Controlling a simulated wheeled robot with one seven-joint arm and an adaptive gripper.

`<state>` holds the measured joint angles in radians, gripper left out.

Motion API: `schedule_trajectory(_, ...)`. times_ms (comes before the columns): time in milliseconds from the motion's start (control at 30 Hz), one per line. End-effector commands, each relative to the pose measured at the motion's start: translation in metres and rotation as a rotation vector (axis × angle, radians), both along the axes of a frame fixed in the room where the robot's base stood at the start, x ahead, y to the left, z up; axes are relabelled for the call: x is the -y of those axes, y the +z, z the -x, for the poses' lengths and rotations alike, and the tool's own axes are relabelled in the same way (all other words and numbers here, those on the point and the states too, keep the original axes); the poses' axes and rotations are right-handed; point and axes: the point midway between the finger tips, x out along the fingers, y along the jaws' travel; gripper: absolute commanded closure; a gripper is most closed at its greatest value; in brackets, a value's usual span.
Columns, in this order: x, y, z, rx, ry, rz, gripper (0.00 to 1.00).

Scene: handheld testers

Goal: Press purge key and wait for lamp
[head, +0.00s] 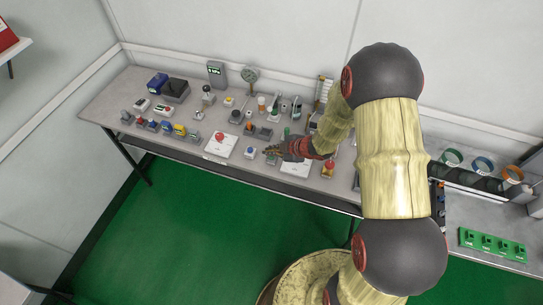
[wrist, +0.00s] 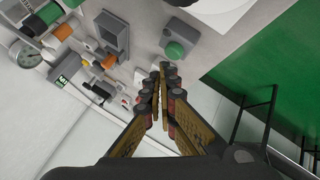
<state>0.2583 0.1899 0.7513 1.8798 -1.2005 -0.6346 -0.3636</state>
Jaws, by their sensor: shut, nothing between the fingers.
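My gripper (head: 270,151) is over the front middle of the grey bench, its fingers shut together and empty. In the wrist view the shut fingertips (wrist: 164,72) point at the bench top, just below a grey box with a round green button (wrist: 175,50). The fingertips appear apart from that button, though the height gap is hard to judge. No label for the purge key is readable, so I cannot tell which key it is. I cannot pick out the lamp for certain either.
Several small testers crowd the bench (head: 100,104). A dial gauge (head: 249,75) and a green-lit display (head: 215,70) stand at the back. A green circuit board (head: 492,244) lies at right. Green floor is open in front.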

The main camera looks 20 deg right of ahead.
Motion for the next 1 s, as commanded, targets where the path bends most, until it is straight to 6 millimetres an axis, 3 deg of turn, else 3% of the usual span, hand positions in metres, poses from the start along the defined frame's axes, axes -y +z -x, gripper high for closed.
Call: schedule_trajectory(1000,0.0001,-0.008,0.0001,0.0,0.0,0.0,1.0)
